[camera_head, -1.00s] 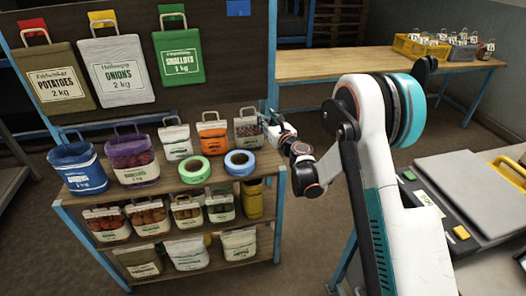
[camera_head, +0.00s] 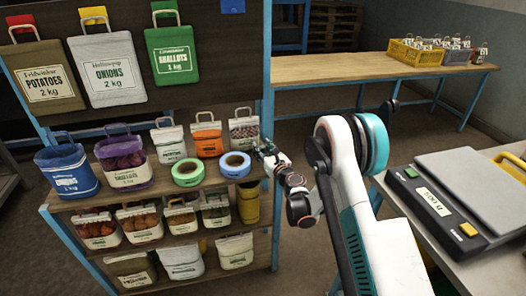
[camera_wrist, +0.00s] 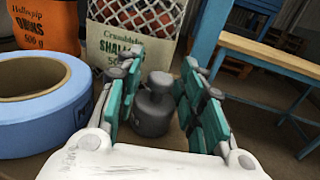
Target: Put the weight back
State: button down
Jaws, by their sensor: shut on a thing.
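A dark grey weight (camera_wrist: 153,104) with a rounded knob on top stands upright between the teal-padded fingers of my gripper (camera_wrist: 163,108) in the wrist view. My gripper is shut on it. In the head view my gripper (camera_head: 264,152) is at the right end of the shelf top, beside the shallots sack (camera_head: 243,131); the weight cannot be made out there. Whether the weight's base touches the shelf (camera_head: 130,195) is hidden. A scale (camera_head: 450,205) with a 500 g label lies on the table at the right.
A blue tape roll (camera_head: 235,165) lies close left of my gripper, with a green roll (camera_head: 187,172) beyond. Several sacks stand along the shelf, including an orange onions sack (camera_head: 208,138). A wooden bench (camera_head: 340,68) at the back holds a yellow crate (camera_head: 415,55).

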jog(key=shift+r, duration=0.15)
jog(key=c, duration=1)
grip_release()
jog(key=shift+c, duration=0.2)
